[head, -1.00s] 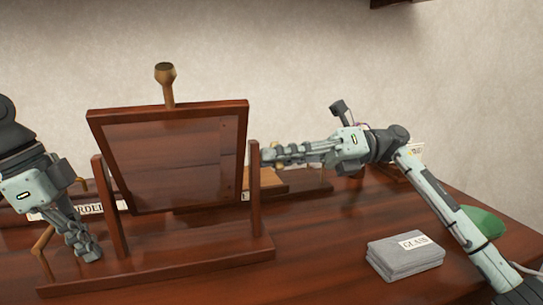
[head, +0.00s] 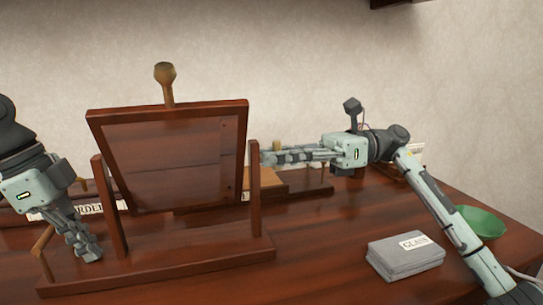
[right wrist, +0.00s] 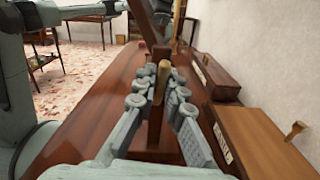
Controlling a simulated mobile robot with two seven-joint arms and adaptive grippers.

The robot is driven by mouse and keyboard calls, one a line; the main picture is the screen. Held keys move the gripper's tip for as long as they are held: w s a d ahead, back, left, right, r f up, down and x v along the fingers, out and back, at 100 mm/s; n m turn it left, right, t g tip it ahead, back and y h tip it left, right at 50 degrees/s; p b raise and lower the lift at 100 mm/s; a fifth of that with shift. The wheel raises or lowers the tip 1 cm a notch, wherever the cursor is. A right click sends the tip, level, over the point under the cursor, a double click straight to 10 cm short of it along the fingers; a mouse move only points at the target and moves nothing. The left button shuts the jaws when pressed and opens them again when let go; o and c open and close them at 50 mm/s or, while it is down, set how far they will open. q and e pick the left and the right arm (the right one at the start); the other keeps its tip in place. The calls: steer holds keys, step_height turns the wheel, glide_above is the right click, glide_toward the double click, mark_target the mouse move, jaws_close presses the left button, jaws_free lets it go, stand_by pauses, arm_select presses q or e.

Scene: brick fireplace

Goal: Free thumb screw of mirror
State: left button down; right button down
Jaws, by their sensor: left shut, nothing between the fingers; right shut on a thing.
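The mirror (head: 175,150) is a wood-framed panel, tilted between two upright posts of a wooden stand (head: 165,262). My right gripper (head: 266,158) is at the right post (head: 255,190), near its top, coming in from the right. In the right wrist view its fingers are closed about a light brown wooden thumb screw (right wrist: 162,75). The fingers hide the screw in the head view. My left gripper (head: 88,248) is shut and empty, pointing down beside the left post (head: 110,210), low over the stand's base.
A folded grey cloth (head: 405,257) with a label lies at the front right, and a green bowl (head: 482,220) is behind it. Wooden boxes (right wrist: 262,130) stand behind the mirror. A wooden peg (head: 165,75) rises behind its top edge. The tabletop between stand and cloth is clear.

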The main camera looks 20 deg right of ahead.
steer(key=shift+d+r, duration=0.1)
steer(key=shift+r, duration=0.15)
steer(key=c, duration=1.7)
jaws_free()
steer(key=shift+o, duration=0.5)
steer(key=shift+f, duration=0.15)
steer(key=d, duration=1.2)
steer(key=shift+s, duration=0.15)
